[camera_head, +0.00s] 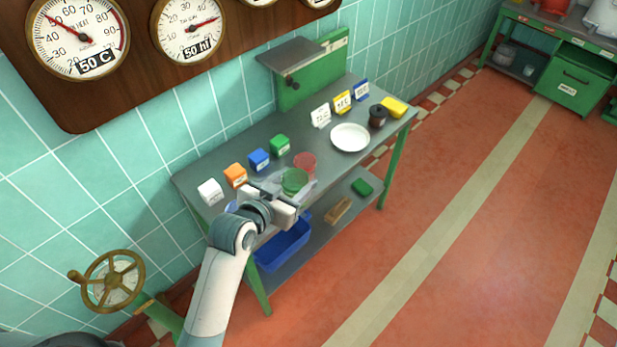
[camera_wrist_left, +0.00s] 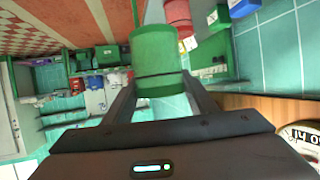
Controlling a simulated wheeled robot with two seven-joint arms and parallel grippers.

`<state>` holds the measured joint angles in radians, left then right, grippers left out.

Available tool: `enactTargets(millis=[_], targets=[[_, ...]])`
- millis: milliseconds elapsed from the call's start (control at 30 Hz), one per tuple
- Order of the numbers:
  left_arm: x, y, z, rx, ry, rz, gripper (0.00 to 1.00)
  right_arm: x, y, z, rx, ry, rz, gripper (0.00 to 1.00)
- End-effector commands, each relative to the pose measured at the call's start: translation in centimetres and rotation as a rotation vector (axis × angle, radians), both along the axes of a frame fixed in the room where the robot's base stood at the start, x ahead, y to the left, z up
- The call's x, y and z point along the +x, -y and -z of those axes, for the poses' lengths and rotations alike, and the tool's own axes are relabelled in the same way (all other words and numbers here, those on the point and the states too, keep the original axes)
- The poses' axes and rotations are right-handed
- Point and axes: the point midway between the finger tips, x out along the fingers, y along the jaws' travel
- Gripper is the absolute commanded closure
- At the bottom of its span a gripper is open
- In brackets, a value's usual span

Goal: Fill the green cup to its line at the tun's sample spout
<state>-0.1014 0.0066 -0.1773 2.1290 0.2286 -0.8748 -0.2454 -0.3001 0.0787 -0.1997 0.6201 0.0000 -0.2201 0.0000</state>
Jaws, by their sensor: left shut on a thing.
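The green cup (camera_head: 294,180) is above or at the front edge of the grey workbench; I cannot tell whether its base touches the top. My left gripper (camera_head: 286,193) is shut on the cup, with a finger on each side of it. In the left wrist view the green cup (camera_wrist_left: 155,55) sits between the two fingers, and a dark line rings its side. I cannot see what is inside it. The tun's sample spout cannot be made out in either view. My right gripper is not in view.
A red cup (camera_head: 305,162) stands just behind the green one. White, orange, blue and green labelled blocks line the bench (camera_head: 330,177), with a white plate (camera_head: 350,137) to the right. A brass handwheel (camera_head: 113,282) is at lower left. The red floor at right is clear.

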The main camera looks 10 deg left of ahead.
Motion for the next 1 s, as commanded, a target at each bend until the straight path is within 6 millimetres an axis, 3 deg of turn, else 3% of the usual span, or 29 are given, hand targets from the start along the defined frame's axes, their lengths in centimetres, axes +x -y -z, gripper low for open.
enactTargets(millis=[300,433,600,1000], targets=[[-2.1,-7.0,-6.0,0.004,0.006,-0.259,0.71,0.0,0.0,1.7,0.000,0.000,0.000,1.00],[-3.1,-9.2,-7.4,-0.007,0.004,-0.343,0.71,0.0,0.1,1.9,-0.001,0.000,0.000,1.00],[-3.6,-10.1,-8.0,-0.012,0.001,-0.379,0.71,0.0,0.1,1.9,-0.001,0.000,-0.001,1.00],[-3.6,-10.1,-8.0,-0.011,0.002,-0.377,0.71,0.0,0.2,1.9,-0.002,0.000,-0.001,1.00]])
